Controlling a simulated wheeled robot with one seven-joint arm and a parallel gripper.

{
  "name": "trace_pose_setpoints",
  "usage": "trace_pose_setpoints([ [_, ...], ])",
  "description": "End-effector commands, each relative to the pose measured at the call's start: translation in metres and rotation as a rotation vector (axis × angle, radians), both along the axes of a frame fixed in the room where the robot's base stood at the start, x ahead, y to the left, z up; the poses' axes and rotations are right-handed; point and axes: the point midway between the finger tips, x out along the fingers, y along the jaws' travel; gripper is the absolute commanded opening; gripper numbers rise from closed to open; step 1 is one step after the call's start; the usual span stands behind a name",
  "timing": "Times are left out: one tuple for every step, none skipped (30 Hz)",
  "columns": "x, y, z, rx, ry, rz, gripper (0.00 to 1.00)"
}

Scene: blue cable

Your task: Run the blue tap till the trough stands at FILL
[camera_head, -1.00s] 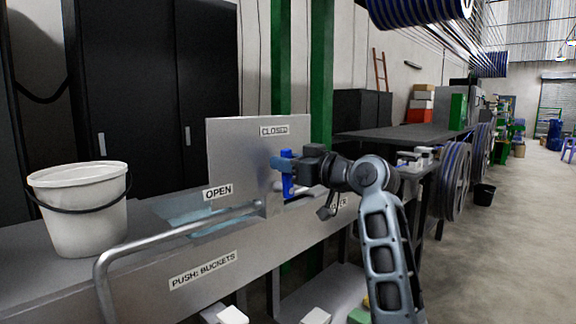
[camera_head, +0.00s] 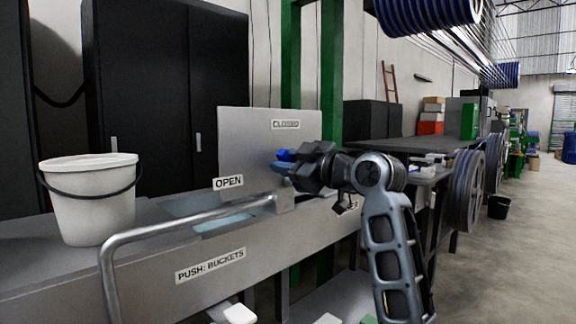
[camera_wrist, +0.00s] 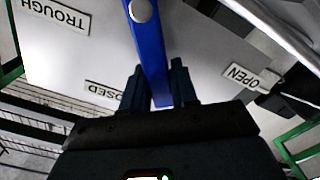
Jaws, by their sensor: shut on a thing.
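The blue tap lever (camera_head: 286,155) is in front of the upright grey panel with a CLOSED sign (camera_head: 286,125) at its upper right and an OPEN sign (camera_head: 228,182) at its lower left. My gripper (camera_head: 283,168) is shut on the lever; the wrist view shows the lever (camera_wrist: 150,50) running up between both fingers (camera_wrist: 157,78). The trough (camera_head: 160,232) holds pale blue water (camera_head: 222,222) left of the tap. I see no FILL mark, so I cannot tell the level against it. My gripper hides part of the lever and the tap body.
A white bucket (camera_head: 90,200) stands on the trough's left end. A bent grey pipe rail (camera_head: 170,229) runs along the front, above a PUSH: BUCKETS sign (camera_head: 210,265). A dark bench (camera_head: 410,147) and cable reels (camera_head: 468,190) are at right.

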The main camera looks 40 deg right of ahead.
Motion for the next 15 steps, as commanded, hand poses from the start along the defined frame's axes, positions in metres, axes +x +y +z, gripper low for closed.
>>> trace_pose_setpoints([
  [-0.0001, 0.0004, -0.001, -0.002, 0.001, 0.0, 0.0],
  [-0.0001, 0.0005, -0.0011, -0.004, 0.002, 0.001, 0.0],
  [-0.0001, 0.0006, -0.0009, -0.005, 0.002, 0.001, 0.0],
  [-0.0001, 0.0006, -0.0009, -0.005, 0.002, 0.001, 0.0],
  [-0.0001, 0.0006, -0.0009, -0.005, 0.002, 0.001, 0.0],
  [-0.0001, 0.0006, -0.0009, -0.005, 0.002, 0.001, 0.0],
  [-0.0001, 0.0005, -0.0009, -0.005, 0.002, 0.001, 0.0],
  [-0.0001, 0.0006, -0.0009, -0.005, 0.002, 0.001, 0.0],
  [0.0, 0.0006, -0.0009, -0.004, 0.002, 0.001, 0.0],
  [0.0, 0.0006, -0.0009, -0.004, 0.002, 0.001, 0.0],
  [0.0, 0.0006, -0.0009, -0.004, 0.002, 0.001, 0.0],
  [0.0, 0.0006, -0.0009, -0.004, 0.002, 0.001, 0.3],
  [0.0, 0.0006, -0.0009, -0.004, 0.002, 0.001, 0.33],
  [0.0, 0.0005, -0.0009, -0.004, 0.002, 0.001, 0.36],
  [0.0, 0.0005, -0.0009, -0.004, 0.001, 0.0, 0.4],
])
